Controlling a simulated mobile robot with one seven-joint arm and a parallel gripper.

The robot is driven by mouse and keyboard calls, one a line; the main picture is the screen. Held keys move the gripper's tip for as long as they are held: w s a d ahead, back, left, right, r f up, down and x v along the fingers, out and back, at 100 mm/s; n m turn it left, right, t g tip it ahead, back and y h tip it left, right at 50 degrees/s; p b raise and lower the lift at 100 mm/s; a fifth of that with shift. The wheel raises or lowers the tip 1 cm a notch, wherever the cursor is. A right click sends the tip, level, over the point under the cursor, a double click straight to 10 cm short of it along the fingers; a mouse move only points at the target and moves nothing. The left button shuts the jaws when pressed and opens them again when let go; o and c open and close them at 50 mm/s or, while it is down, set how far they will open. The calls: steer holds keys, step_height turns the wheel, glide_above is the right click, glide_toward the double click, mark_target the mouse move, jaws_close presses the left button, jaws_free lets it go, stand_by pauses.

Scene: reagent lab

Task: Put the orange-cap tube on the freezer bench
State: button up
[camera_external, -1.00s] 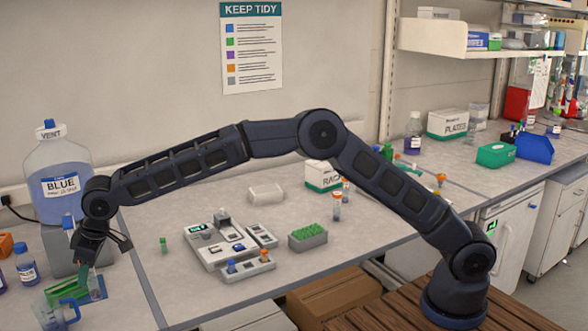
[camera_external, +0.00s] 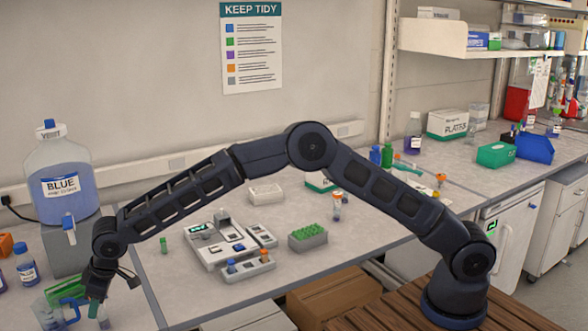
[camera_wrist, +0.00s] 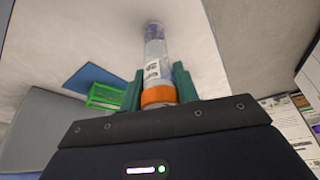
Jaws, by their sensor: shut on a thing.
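In the wrist view my gripper (camera_wrist: 157,84) has its two green fingers shut around a clear tube with an orange cap (camera_wrist: 158,96). The tube's clear body with a white label (camera_wrist: 152,65) points away from the wrist. In the external view my gripper (camera_external: 97,306) is at the lower left, low near the front of the left bench. Only a small part of the held tube (camera_external: 104,317) shows there, and its cap is hidden. A unit with a green display (camera_external: 491,227) is under the right bench (camera_external: 455,160); I cannot tell for certain if this is the freezer bench.
A blue-liquid carboy (camera_external: 62,185) with a tap stands behind my gripper. A green rack (camera_external: 62,290) and a blue-capped bottle (camera_external: 26,263) are close on its left. The middle bench holds a grey device (camera_external: 225,247), a green-topped rack (camera_external: 308,237) and another orange-cap tube (camera_external: 337,205).

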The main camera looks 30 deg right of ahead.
steer(key=o, duration=0.9)
steer(key=shift+f, duration=0.1)
steer(key=v, duration=1.2)
